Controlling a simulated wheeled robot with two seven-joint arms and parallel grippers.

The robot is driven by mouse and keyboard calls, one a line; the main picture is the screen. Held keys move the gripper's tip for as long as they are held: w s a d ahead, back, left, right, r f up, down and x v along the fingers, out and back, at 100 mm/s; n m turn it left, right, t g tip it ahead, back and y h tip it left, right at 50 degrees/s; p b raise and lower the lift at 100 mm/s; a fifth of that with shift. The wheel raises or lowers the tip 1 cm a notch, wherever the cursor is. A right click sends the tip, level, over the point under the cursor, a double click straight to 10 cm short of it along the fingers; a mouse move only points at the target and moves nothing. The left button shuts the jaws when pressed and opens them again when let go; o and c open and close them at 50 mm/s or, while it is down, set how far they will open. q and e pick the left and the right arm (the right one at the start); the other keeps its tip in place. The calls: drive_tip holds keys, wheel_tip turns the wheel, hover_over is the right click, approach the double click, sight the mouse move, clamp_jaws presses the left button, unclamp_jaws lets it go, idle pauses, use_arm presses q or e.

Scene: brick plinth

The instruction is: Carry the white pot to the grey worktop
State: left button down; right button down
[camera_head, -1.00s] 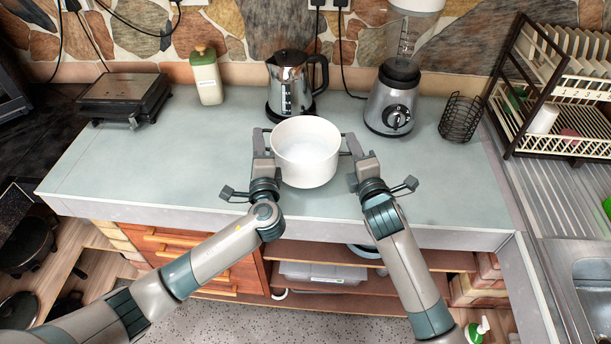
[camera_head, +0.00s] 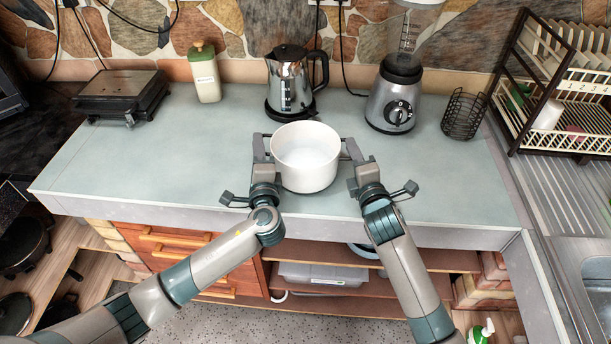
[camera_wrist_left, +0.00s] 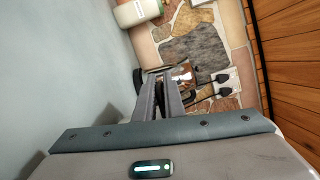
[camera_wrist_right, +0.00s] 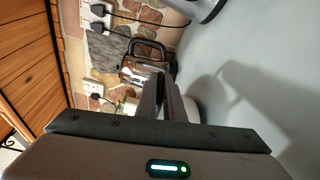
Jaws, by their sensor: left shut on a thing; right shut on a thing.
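The white pot (camera_head: 305,157) is upright and empty between my two grippers, over the front middle of the grey worktop (camera_head: 170,165). My left gripper (camera_head: 261,148) is shut on the pot at its left side. My right gripper (camera_head: 351,148) is shut on it at its right side. The fingers hide most of the handles. I cannot tell whether the pot's base touches the worktop. In the left wrist view the closed fingers (camera_wrist_left: 160,90) show; in the right wrist view the fingers (camera_wrist_right: 162,92) show beside a shadow on the worktop.
A steel kettle (camera_head: 290,80) stands behind the pot, with a blender (camera_head: 393,100) and wire basket (camera_head: 464,115) to the right. A bottle (camera_head: 204,72) and a grill (camera_head: 122,92) stand back left. A dish rack (camera_head: 560,90) and sink (camera_head: 590,275) are far right. The worktop's left half is mostly clear.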

use_arm(q)
drive_tip(key=shift+f+b, duration=0.65)
drive_tip(key=shift+f, duration=0.05)
use_arm(e)
drive_tip(key=shift+f, duration=0.65)
use_arm(q)
drive_tip(key=c, duration=1.8)
unclamp_jaws()
drive_tip(key=shift+s, duration=0.1)
drive_tip(key=shift+c, duration=0.2)
use_arm(e)
drive_tip(key=c, duration=1.9)
unclamp_jaws()
drive_tip(key=shift+o, duration=0.2)
drive_tip(key=shift+s, duration=0.1)
use_arm(q)
drive_tip(key=shift+s, duration=0.1)
drive_tip(key=v, duration=1.2)
use_arm(e)
drive_tip(key=shift+s, duration=0.1)
drive_tip(key=v, duration=1.1)
drive_tip(key=shift+s+d, duration=0.1)
drive_tip(key=shift+s, duration=0.25)
drive_tip(key=shift+f, duration=0.1)
